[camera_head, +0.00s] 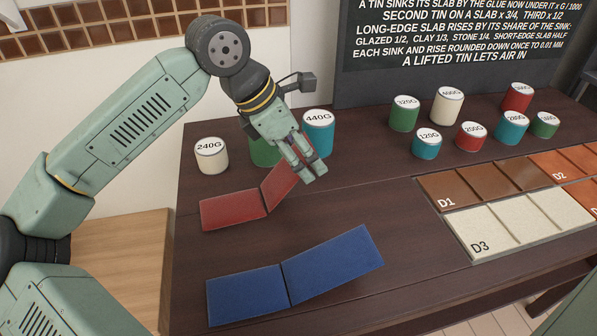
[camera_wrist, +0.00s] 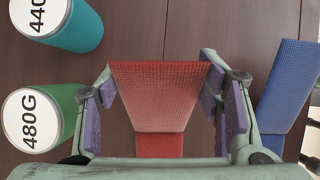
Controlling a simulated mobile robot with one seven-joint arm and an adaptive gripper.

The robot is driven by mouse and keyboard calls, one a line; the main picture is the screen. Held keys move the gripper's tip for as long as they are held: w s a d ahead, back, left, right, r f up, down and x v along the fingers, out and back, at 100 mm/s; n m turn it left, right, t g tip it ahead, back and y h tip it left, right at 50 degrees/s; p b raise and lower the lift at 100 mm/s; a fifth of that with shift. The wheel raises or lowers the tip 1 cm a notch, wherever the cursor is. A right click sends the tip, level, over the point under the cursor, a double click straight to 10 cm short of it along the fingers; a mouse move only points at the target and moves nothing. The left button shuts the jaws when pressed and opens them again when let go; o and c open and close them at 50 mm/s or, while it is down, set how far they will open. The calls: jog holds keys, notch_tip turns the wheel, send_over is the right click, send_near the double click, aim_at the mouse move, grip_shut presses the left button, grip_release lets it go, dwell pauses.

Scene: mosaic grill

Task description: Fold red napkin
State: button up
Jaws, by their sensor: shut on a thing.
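The red napkin (camera_head: 233,210) lies on the dark table, left of the table's middle. Its left half is flat on the table and its right half is tilted up along a crease. My gripper (camera_head: 305,172) is at the raised right end of the napkin, shut on it. In the wrist view the napkin (camera_wrist: 158,95) runs between the two purple-padded fingers of my gripper (camera_wrist: 163,108). The fingers hide part of the raised half in the head view.
A blue napkin (camera_head: 247,293), its right half tilted up, lies in front. White (camera_head: 211,156), green (camera_head: 264,152) and teal (camera_head: 318,135) tins stand close behind my gripper. Slab trays (camera_head: 470,230) and several tins are at right. Bare table lies between.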

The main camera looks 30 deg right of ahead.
jog(key=a+h+b, duration=0.2)
jog(key=b, duration=0.1)
jog(key=w+a+r+g+h+b, duration=0.1)
jog(key=a+h+b, duration=0.1)
jog(key=b, duration=0.1)
jog(key=a+r+h+b, duration=0.1)
jog(key=a+h+b, duration=0.1)
jog(key=b, duration=0.1)
jog(key=shift+w+a, duration=0.15)
jog(key=shift+w, duration=0.05)
jog(key=a+h+b, duration=0.2)
jog(key=b, duration=0.2)
jog(key=w+a+f+g+h+b, duration=0.1)
jog(key=a+h+b, duration=0.2)
jog(key=b, duration=0.1)
jog(key=a+h+b, duration=0.2)
jog(key=b, duration=0.2)
jog(key=shift+w+a+f+g, duration=0.15)
jog(key=shift+w+f+g, duration=0.1)
jog(key=shift+g, duration=0.15)
jog(key=a+h+b, duration=0.1)
jog(key=a+f+h+b, duration=0.1)
jog(key=h+b, duration=0.1)
jog(key=shift+w+a, duration=0.1)
jog(key=shift+w, duration=0.05)
jog(key=shift+a+f+b, duration=0.35)
jog(key=shift+a+b, duration=0.15)
jog(key=shift+b, duration=0.3)
